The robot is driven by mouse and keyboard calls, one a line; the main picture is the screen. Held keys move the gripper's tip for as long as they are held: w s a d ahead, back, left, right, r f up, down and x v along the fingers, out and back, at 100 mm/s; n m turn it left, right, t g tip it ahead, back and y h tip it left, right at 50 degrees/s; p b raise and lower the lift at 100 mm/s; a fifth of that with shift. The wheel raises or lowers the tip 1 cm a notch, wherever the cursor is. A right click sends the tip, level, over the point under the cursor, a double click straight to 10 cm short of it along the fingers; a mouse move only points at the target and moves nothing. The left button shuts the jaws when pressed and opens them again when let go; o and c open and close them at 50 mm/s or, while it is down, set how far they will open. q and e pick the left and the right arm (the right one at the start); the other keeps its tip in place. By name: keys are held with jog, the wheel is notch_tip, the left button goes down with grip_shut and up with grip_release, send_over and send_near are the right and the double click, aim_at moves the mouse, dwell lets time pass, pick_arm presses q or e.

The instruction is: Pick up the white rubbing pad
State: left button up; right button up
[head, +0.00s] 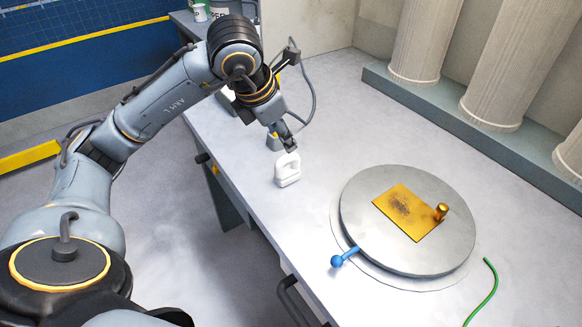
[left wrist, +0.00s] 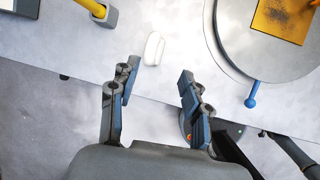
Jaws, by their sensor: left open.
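The white rubbing pad (head: 287,169), a small white block with a handle-like loop on top, stands near the left edge of the grey table. In the left wrist view the white pad (left wrist: 154,48) lies just beyond the fingertips, between their lines and apart from both. My left gripper (head: 290,144) is above and just behind the pad in the head view and partly hides the area around it. In the left wrist view the left gripper (left wrist: 159,74) is open with nothing between its fingers. My right gripper is not in view.
A round grey turntable (head: 362,226) with a blue-knobbed lever (head: 338,261) bears an orange plate (head: 416,225) and a brass knob (head: 441,211). A green cord (head: 488,290) lies at right. A grey holder with a yellow part (left wrist: 110,17) stands near the pad. Columns (head: 425,40) line the back.

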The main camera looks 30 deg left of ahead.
aim_at(291, 158)
pick_arm(q)
jog(key=x, duration=0.8)
jog(key=shift+a+f, duration=0.1)
jog(key=shift+a, duration=0.3)
jog(key=x, duration=0.1)
jog(key=p+x, duration=0.1)
jog(key=x, duration=0.3)
jog(key=shift+w+a+f, duration=0.1)
jog(key=shift+w+a, duration=0.15)
jog(key=shift+a, duration=0.05)
grip_shut()
